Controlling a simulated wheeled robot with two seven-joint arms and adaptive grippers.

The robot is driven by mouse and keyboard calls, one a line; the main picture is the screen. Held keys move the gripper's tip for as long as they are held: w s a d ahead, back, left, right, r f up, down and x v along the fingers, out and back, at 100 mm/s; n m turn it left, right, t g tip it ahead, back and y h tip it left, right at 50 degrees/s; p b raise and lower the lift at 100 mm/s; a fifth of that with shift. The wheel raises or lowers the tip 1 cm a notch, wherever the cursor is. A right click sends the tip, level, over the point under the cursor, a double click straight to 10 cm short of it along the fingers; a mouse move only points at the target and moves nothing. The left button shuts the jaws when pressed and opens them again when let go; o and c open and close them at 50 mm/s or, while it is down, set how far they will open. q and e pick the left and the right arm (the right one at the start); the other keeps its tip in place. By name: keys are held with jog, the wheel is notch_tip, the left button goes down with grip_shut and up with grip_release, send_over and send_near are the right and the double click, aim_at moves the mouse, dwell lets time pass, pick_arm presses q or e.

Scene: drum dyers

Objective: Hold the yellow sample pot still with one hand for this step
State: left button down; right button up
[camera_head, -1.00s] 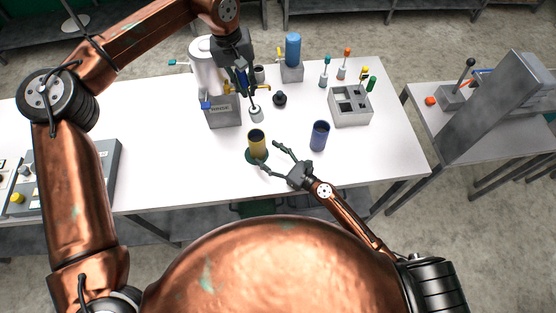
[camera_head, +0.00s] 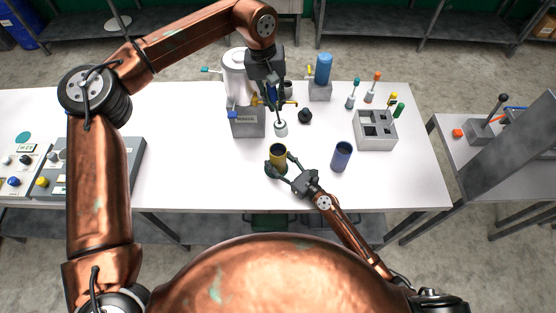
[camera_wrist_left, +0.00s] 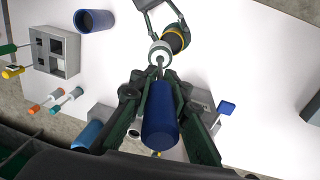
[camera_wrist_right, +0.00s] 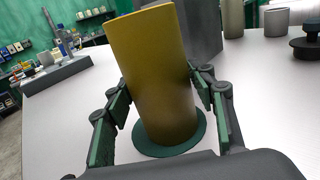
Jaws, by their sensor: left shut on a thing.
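The yellow sample pot (camera_head: 279,156) stands upright on a dark green disc near the table's front edge. It fills the middle of the right wrist view (camera_wrist_right: 155,75) and shows at the top of the left wrist view (camera_wrist_left: 173,44). My right gripper (camera_head: 284,167) has a finger on either side of the pot; in the right wrist view, gaps show beside its lower wall. My left gripper (camera_head: 273,102) is shut on a blue-handled tool (camera_wrist_left: 160,118) with a pale round tip (camera_head: 281,128), held just behind the pot.
A blue pot (camera_head: 341,157) stands right of the yellow one. A grey compartment box (camera_head: 375,143) is farther right. A grey block with a white vessel (camera_head: 235,75) and a small black-knobbed thing (camera_head: 305,116) stand behind. The table's left middle is clear.

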aim_at(278, 127)
jog(key=c, duration=1)
pick_arm(q)
jog(key=shift+t+y, duration=0.6)
jog(key=shift+y, duration=0.3)
jog(key=f, duration=0.1)
jog(key=s+f, duration=0.1)
jog(key=f, duration=0.1)
jog(key=d+f, duration=0.1)
jog(key=f, duration=0.1)
jog(key=shift+s+f, duration=0.2)
jog(key=shift+s, duration=0.15)
jog(key=shift+a+f, duration=0.15)
jog(key=shift+f, duration=0.55)
notch_tip(278, 127, down, 13)
jog(key=c, duration=2.5)
grip_release()
jog(key=shift+c, duration=0.2)
grip_shut()
